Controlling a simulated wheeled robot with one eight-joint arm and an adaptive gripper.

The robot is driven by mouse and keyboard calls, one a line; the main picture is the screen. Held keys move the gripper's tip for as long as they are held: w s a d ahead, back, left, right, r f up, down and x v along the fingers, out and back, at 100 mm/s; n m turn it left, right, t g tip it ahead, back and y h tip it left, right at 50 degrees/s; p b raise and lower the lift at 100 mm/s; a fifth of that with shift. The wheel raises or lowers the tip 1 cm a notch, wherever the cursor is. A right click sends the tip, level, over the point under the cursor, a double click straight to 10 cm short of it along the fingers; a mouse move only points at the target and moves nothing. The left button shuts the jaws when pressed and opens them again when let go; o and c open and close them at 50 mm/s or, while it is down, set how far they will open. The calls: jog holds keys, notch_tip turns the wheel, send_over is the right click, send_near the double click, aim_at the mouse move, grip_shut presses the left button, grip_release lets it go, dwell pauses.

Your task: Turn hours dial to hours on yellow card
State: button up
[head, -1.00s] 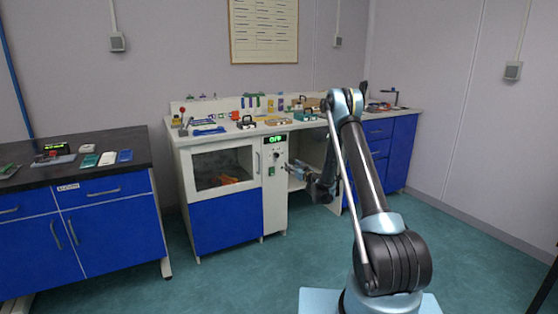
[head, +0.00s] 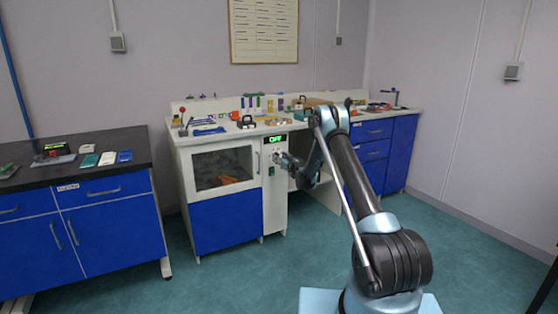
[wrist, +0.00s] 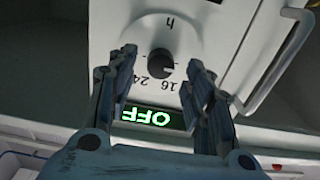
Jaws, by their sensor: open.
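The hours dial (wrist: 158,62) is a black round knob on a white panel, marked "h", seen upside down in the wrist view. The numbers 24 and 16 show beside it; others are hidden by my fingers. A light mark sits on the knob near its lower right edge. The green display (wrist: 153,117) reads OFF. My gripper (wrist: 162,58) is open, with one finger on each side of the dial; contact is unclear. In the head view my gripper (head: 281,157) is at the cabinet front, below the display (head: 275,140). I cannot identify the yellow card surely.
In the head view, a windowed chamber door (head: 222,168) is left of the panel. Small tools crowd the white bench top (head: 225,134). The green floor is clear.

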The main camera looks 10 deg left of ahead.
jog(key=shift+x, duration=0.9)
jog(key=c, duration=1)
jog(key=shift+c, duration=0.2)
